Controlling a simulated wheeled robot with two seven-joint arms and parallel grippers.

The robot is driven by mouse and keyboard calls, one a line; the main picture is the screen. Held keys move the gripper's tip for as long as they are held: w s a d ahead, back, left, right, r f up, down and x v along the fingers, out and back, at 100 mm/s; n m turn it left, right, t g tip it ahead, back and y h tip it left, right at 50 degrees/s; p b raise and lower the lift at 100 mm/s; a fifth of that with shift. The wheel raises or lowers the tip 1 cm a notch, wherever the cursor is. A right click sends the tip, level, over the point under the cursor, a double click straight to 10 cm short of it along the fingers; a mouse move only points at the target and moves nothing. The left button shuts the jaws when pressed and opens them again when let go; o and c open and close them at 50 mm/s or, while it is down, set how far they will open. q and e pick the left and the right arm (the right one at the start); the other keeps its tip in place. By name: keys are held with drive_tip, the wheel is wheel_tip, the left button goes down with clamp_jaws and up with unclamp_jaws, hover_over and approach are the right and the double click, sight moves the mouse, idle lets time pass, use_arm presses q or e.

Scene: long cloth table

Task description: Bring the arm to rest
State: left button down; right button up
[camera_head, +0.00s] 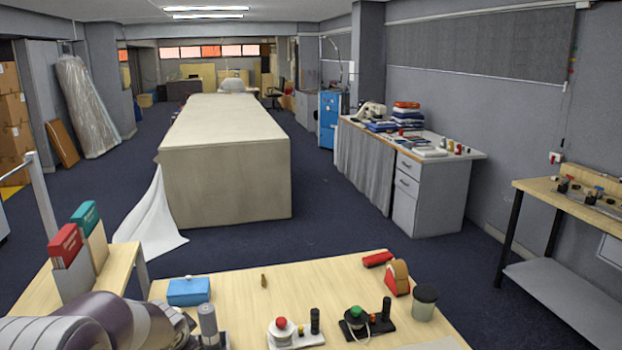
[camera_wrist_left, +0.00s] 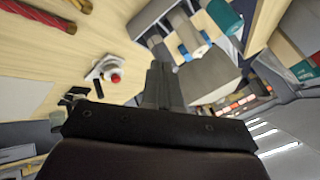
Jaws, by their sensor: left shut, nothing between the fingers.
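My left gripper (camera_wrist_left: 160,68) shows in the left wrist view with its two grey fingers together. Nothing is between them. Beyond the fingertips are a grey block-like shape and several rolls, partly hidden by the fingers. In the head view, what looks like part of my left arm fills the bottom left corner, and its fingers cannot be made out there. My right gripper is in neither view.
The near wooden table (camera_head: 240,295) holds a blue box (camera_head: 188,292), a red-topped device (camera_head: 282,328), a green-topped device (camera_head: 355,320), a tape dispenser (camera_head: 398,278) and a dark-lidded jar (camera_head: 424,303). A long cloth-covered table (camera_head: 225,185) stands beyond, across open floor.

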use_arm(q)
drive_tip(key=s+d+f+n+g+h, duration=0.1)
drive_tip(key=s+d+f+n+g, duration=0.15)
drive_tip(key=s, duration=0.65)
drive_tip(key=s+d+f+n+g+h, duration=0.15)
drive_tip(key=s+d+n, duration=0.25)
drive_tip(key=s, duration=0.6)
drive_tip(key=s+d+f+g+b, duration=0.1)
drive_tip(key=s+f+b, duration=0.3)
drive_tip(key=f+b, duration=0.5)
drive_tip(key=shift+s+d+f+g, duration=0.25)
drive_tip(key=shift+f+g, duration=0.15)
drive_tip(key=shift+f, duration=0.55)
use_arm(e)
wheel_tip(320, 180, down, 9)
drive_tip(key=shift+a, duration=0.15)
